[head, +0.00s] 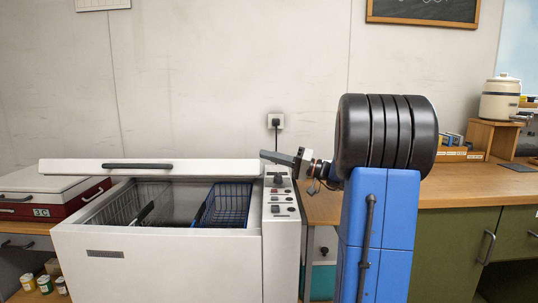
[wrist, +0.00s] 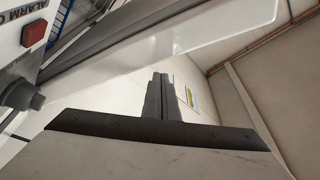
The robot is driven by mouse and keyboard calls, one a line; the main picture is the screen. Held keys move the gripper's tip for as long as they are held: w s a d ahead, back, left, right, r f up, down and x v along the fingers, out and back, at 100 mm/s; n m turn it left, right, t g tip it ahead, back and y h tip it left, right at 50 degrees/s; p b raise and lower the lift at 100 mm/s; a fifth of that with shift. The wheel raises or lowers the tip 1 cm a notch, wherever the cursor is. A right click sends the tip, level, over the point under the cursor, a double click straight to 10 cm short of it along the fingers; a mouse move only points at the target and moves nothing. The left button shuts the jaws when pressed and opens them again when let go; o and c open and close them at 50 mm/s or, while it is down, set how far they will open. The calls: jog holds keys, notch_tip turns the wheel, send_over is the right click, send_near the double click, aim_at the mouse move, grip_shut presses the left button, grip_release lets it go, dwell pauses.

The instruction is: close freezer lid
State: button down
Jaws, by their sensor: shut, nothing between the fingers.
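The white chest freezer (head: 160,258) stands at the left in the head view. Its lid (head: 215,167) is a white slab with a dark handle (head: 137,166) and is open, its front edge raised above the tub with a gap below. Blue and grey wire baskets show inside. My gripper (head: 264,154) is shut and empty at the lid's right end, just above the control panel; whether it touches the lid cannot be told. In the wrist view my closed fingers (wrist: 160,80) point toward the white slab of the lid (wrist: 200,32).
The control panel (head: 282,205) with knobs and switches lies right of the tub; its red button (wrist: 33,32) shows in the wrist view. A red and white box (head: 50,200) stands left of the freezer. A wooden counter (head: 480,192) is at the right.

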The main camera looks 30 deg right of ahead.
jog(key=s+d, duration=0.5)
jog(key=d, duration=0.3)
jog(key=shift+r, duration=0.3)
dwell(0.4)
jog(key=shift+a, duration=0.1)
